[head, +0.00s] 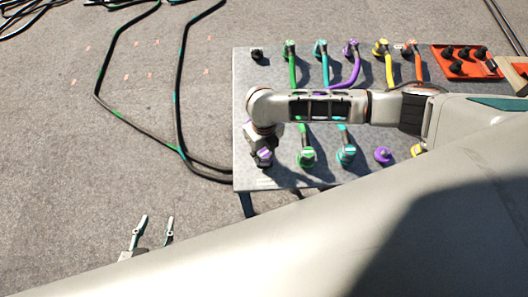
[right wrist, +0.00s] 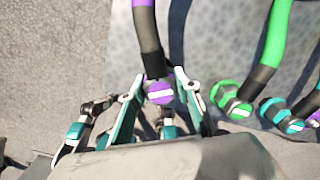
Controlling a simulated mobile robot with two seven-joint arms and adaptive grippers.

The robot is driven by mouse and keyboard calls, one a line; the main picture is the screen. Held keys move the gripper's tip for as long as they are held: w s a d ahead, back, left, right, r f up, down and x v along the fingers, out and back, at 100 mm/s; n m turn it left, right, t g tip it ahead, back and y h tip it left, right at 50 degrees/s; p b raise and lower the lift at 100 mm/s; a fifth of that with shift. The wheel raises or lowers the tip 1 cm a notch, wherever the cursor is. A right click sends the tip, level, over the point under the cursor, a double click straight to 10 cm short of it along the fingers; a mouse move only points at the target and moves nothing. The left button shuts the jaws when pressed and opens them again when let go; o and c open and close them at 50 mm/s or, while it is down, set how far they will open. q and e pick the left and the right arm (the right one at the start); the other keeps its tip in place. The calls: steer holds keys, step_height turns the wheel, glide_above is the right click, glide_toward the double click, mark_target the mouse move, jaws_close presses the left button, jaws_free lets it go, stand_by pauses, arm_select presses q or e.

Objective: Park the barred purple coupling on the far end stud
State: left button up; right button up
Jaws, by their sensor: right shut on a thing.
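The purple coupling (right wrist: 160,94) has a white bar across its face and a black sleeve behind it. My right gripper (right wrist: 158,82) is shut on it. In the head view, the right gripper (head: 263,157) is over the near left corner of the grey board, left of the green coupling. The purple hose (head: 352,72) runs from the far row and passes under my arm. A bare black stud (head: 257,54) stands at the board's far left corner. Any stud beneath the held coupling is hidden. My left gripper (head: 156,220) is open and empty over the floor.
The near row holds a green coupling (head: 307,157), a cyan coupling (head: 346,155), an uncovered purple fitting (head: 383,155) and a partly hidden yellow one (head: 417,150). An orange tray (head: 440,55) is at the far right. Black cables (head: 178,110) lie on the floor left of the board.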

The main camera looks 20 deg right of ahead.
steer(key=shift+f, duration=0.4)
steer(key=o, duration=1.3)
step_height(320, 180, up, 12)
